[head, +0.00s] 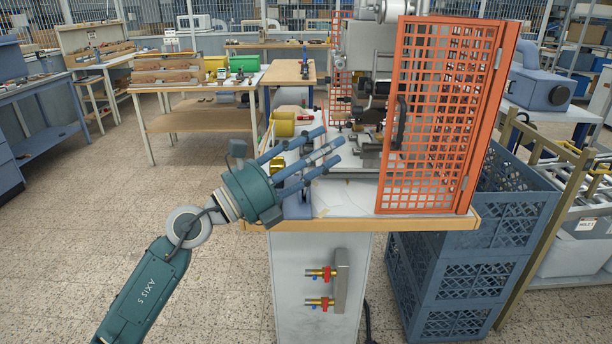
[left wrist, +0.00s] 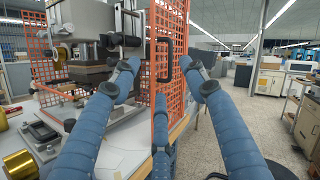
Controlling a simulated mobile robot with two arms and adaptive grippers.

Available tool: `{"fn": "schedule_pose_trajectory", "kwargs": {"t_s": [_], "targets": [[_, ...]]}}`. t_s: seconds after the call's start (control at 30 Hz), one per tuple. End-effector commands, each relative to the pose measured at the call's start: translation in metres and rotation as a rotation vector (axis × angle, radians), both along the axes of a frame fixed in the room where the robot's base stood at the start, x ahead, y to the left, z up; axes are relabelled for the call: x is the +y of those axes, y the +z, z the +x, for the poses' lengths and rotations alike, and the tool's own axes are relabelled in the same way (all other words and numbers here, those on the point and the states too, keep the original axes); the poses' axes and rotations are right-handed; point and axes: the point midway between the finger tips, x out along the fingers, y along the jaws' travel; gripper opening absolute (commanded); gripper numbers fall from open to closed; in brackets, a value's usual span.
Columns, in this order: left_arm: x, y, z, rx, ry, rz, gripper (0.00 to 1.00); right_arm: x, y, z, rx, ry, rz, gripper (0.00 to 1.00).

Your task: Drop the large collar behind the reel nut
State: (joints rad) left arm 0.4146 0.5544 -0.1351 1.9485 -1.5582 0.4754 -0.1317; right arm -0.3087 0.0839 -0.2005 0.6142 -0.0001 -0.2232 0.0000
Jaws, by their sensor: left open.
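My left gripper (head: 328,148) is open, with its blue fingers spread over the left part of the machine table. I see nothing held between the fingers. In the left wrist view the open fingers (left wrist: 162,80) point toward the orange guard door. I cannot pick out the large collar or the reel nut in either view; the gripper hides part of the table. A gold foil roll (head: 283,124) lies behind the fingers, and a gold roll (left wrist: 19,164) shows at the lower left of the wrist view. My right gripper is not in view.
The orange mesh guard (head: 436,120) stands at the right of the table (head: 350,202), with the stamping press (head: 368,75) behind it. Blue crates (head: 480,250) stand below on the right. A bench with rolls (head: 190,80) is behind left. The floor at left is clear.

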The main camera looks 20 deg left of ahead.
Motion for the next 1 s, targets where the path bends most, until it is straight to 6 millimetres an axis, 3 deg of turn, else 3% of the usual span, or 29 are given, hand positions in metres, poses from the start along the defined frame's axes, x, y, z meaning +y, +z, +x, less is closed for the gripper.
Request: {"fn": "schedule_pose_trajectory", "kwargs": {"t_s": [0.1,0.2,0.3,0.4,0.5,0.7,1.0], "targets": [[0.023,-0.025,0.032,0.005,0.066,0.408,0.44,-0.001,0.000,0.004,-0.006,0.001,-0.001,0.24],[0.063,-0.045,0.053,0.061,0.136,0.655,0.44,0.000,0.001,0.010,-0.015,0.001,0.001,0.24],[0.100,-0.055,0.064,0.120,0.199,0.808,0.44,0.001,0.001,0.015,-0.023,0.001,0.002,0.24],[0.123,-0.060,0.069,0.163,0.233,0.886,0.44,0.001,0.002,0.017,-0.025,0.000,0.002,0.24],[0.126,-0.065,0.078,0.181,0.244,0.910,0.44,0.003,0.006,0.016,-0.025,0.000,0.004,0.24],[0.112,-0.077,0.104,0.181,0.243,0.909,0.44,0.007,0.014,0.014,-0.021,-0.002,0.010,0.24],[0.101,-0.087,0.127,0.182,0.241,0.907,0.44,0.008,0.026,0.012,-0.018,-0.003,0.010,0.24]]}}
